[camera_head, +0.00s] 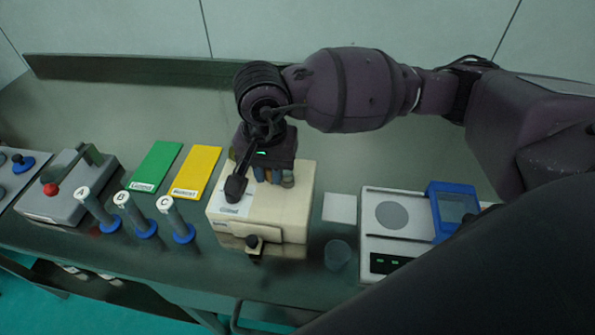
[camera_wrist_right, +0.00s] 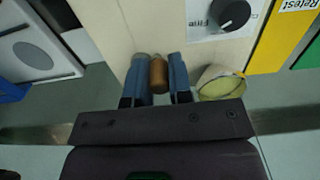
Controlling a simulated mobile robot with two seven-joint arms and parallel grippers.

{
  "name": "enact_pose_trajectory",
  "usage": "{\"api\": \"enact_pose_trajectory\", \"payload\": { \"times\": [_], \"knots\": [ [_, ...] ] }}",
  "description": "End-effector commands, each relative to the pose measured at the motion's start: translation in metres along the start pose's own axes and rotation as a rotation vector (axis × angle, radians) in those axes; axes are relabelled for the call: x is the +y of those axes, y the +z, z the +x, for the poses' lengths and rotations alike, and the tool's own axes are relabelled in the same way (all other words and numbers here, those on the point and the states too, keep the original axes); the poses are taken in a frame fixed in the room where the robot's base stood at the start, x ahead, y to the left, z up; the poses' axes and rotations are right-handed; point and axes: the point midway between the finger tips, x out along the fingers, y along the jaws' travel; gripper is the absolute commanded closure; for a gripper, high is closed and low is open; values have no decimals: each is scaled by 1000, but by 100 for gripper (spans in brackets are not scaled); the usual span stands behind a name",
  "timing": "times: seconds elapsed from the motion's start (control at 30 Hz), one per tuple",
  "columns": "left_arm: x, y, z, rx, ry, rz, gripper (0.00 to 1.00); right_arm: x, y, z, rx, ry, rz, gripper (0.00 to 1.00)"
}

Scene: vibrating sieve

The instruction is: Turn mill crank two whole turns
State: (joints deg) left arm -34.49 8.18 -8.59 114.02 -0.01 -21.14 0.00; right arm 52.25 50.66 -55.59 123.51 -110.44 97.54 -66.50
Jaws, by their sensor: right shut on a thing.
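The mill is a cream box (camera_head: 290,212) in the middle of the bench. My right gripper (camera_head: 273,178) is over its top, and its wrist hides part of the mill. In the right wrist view, the blue fingers (camera_wrist_right: 159,80) are shut on the brown crank handle (camera_wrist_right: 158,70), one finger on each side. The crank arm under the handle is hidden. A black dial (camera_wrist_right: 230,14) on a white label marked "Fine" sits on the mill. My left gripper is not in view.
Left of the mill stand several tubes with blue bases (camera_head: 172,218), a green card (camera_head: 157,166) and a yellow card (camera_head: 196,172). On the right are a clear cup (camera_head: 337,254) and a grey-white device (camera_head: 376,235) with a blue frame (camera_head: 436,211). A round yellowish cup (camera_wrist_right: 220,84) is close beside the fingers.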

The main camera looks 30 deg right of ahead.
Motion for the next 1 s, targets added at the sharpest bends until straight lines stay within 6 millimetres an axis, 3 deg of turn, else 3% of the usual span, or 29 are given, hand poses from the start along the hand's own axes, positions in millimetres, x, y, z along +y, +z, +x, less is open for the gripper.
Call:
{"api": "enact_pose_trajectory", "payload": {
  "times": [1.0],
  "knots": [
    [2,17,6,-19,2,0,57,-8,-21,2,0,3,2,92]
  ]
}}
